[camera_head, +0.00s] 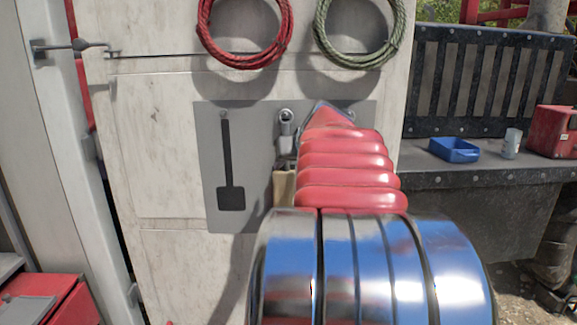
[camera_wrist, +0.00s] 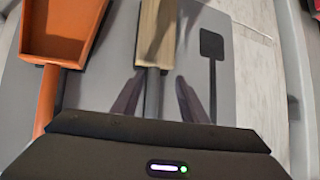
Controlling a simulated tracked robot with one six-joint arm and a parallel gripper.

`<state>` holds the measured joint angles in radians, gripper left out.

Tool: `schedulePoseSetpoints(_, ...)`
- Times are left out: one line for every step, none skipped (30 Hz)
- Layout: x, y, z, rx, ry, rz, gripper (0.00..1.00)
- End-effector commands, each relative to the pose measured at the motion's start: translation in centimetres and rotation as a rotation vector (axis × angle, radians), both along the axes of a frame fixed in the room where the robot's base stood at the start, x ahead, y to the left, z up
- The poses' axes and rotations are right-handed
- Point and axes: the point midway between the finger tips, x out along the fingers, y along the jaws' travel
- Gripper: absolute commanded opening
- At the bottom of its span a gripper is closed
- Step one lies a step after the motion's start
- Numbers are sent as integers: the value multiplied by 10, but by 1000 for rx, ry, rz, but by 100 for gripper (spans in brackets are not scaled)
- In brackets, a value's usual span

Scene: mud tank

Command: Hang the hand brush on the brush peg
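The hand brush, with a grey handle and tan head, hangs upright against a grey panel (camera_head: 260,125) in the head view, its handle (camera_head: 286,140) up and its head (camera_head: 283,187) down, partly hidden by my arm. In the wrist view the brush (camera_wrist: 157,35) runs down the middle. My gripper (camera_wrist: 160,78) is open, with one finger on each side of the handle and a gap on both sides. I cannot tell how deep the handle lies between them. A black brush-shaped silhouette (camera_head: 230,197) is on the panel, with a small peg (camera_head: 223,114) at its top.
An orange dustpan (camera_wrist: 62,30) is beside the brush in the wrist view. A red coil (camera_head: 245,58) and a green coil (camera_head: 360,55) hang above the panel. A dark bench at right holds a blue tray (camera_head: 454,150), a grey cup (camera_head: 511,143) and a red box (camera_head: 555,130).

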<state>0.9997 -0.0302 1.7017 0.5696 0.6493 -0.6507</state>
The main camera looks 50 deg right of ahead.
Motion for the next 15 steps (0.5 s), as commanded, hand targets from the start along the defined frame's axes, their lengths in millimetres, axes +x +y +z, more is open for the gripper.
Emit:
schedulePoseSetpoints(-6,3,6,-3,-2,-2,40)
schedulePoseSetpoints(-10,5,9,-3,-2,-2,40)
schedulePoseSetpoints(-14,8,12,-2,-1,-2,40)
schedulePoseSetpoints(-18,11,15,-3,-2,-2,40)
schedulePoseSetpoints(-21,13,18,-3,-2,-2,40)
schedulePoseSetpoints(-25,16,22,-2,-1,-2,40)
schedulePoseSetpoints(-29,19,25,-2,-1,-2,40)
schedulePoseSetpoints(-33,21,29,-3,-1,-3,40)
schedulePoseSetpoints(-37,24,32,-2,-1,-2,40)
schedulePoseSetpoints(-41,26,35,-2,-1,-2,40)
schedulePoseSetpoints(-44,29,39,-3,-1,-3,40)
schedulePoseSetpoints(-49,32,43,-3,-2,-2,40)
schedulePoseSetpoints(-53,34,46,-3,-2,-2,40)
schedulePoseSetpoints(-56,36,49,-2,-2,-3,40)
schedulePoseSetpoints(-60,39,52,-3,-1,-3,40)
